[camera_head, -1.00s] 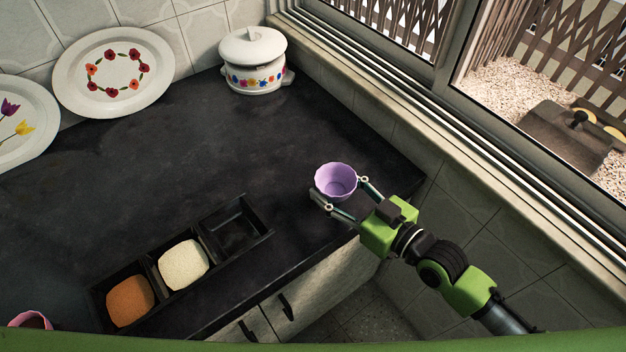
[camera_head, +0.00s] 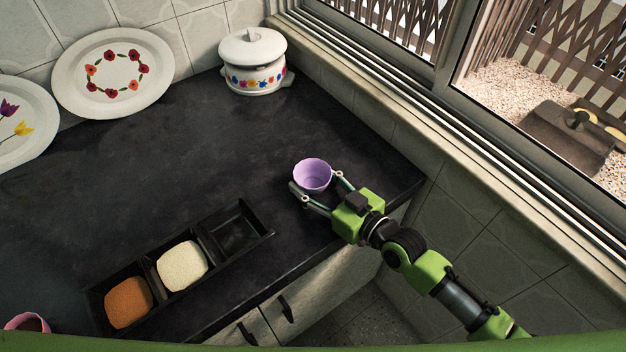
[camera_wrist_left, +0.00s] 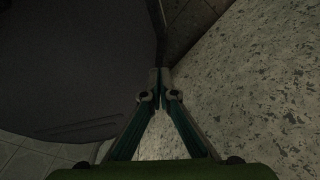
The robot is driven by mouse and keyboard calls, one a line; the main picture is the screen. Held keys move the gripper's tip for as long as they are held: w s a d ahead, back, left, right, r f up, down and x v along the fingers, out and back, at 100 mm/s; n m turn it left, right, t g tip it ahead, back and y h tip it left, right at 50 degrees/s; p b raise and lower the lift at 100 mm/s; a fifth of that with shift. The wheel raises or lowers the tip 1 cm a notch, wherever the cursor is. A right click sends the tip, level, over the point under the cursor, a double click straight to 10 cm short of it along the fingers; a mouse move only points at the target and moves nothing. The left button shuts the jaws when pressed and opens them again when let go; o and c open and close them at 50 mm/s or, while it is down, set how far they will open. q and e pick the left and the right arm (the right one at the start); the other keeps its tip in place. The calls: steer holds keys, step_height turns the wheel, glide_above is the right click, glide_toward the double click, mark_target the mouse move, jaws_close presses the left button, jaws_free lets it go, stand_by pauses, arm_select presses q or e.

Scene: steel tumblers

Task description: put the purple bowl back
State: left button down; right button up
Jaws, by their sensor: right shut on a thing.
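The purple bowl (camera_head: 311,177) is upright, right of the middle of the dark counter in the head view. My right gripper (camera_head: 315,187) is shut on it, with one finger on each side. Whether the bowl touches the counter is hard to tell. The black three-part tray (camera_head: 270,236) lies to the lower left of the bowl. Its right compartment is empty. My left gripper (camera_wrist_left: 159,88) shows only in the left wrist view, with its fingertips together and nothing seen between them.
A pink bowl (camera_head: 27,322) is at the lower left. A white lidded pot (camera_head: 253,62) and two plates (camera_head: 114,73) stand at the back. The counter's middle is clear.

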steer(key=o, duration=1.1)
steer(key=shift+f, duration=0.1)
steer(key=shift+r, duration=0.2)
steer(key=shift+s+d, duration=0.25)
steer(key=v, duration=0.9)
steer(key=shift+s+d, duration=0.3)
steer(key=shift+s+d+r, duration=0.15)
steer(key=shift+s+d, duration=0.35)
steer(key=shift+s, duration=0.05)
